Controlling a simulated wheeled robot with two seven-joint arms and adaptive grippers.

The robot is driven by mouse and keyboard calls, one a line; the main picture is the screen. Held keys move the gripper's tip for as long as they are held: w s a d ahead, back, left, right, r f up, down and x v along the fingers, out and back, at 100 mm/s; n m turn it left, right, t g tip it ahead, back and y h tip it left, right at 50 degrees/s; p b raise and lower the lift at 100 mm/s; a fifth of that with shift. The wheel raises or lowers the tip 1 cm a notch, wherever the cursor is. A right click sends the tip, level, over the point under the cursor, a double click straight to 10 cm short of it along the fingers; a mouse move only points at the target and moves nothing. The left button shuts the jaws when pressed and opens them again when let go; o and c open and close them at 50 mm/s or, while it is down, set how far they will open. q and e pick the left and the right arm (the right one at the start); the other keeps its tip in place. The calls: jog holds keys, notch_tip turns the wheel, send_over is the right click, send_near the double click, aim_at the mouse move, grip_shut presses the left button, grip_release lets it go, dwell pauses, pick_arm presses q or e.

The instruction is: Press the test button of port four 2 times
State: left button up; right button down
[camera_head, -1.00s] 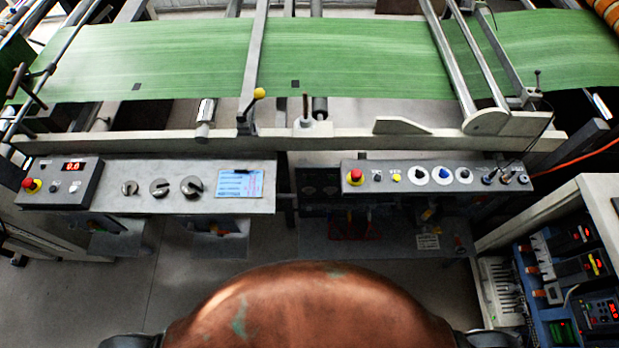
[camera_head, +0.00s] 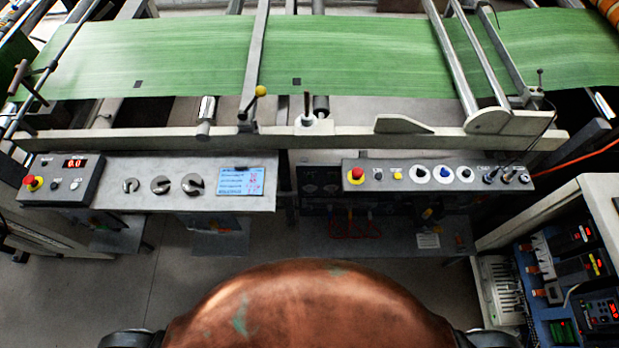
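No button marked as the test button of port four can be made out; the labels are too small to read. The right control panel (camera_head: 437,176) carries a red button (camera_head: 355,175), a yellow button (camera_head: 397,173), round dials and several toggle switches. The left control box (camera_head: 62,180) has a red digital display (camera_head: 75,163), a red button on yellow (camera_head: 33,182) and small buttons. A cabinet at lower right holds dark modules (camera_head: 570,237) with small coloured buttons, and a keypad unit (camera_head: 603,311) with a display. Neither of my grippers is in view.
A green sheet (camera_head: 350,62) runs across the machine at the back, behind a pale rail (camera_head: 345,143). Grey floor (camera_head: 180,285) shows below the panels. The cabinet wall (camera_head: 545,215) stands at right.

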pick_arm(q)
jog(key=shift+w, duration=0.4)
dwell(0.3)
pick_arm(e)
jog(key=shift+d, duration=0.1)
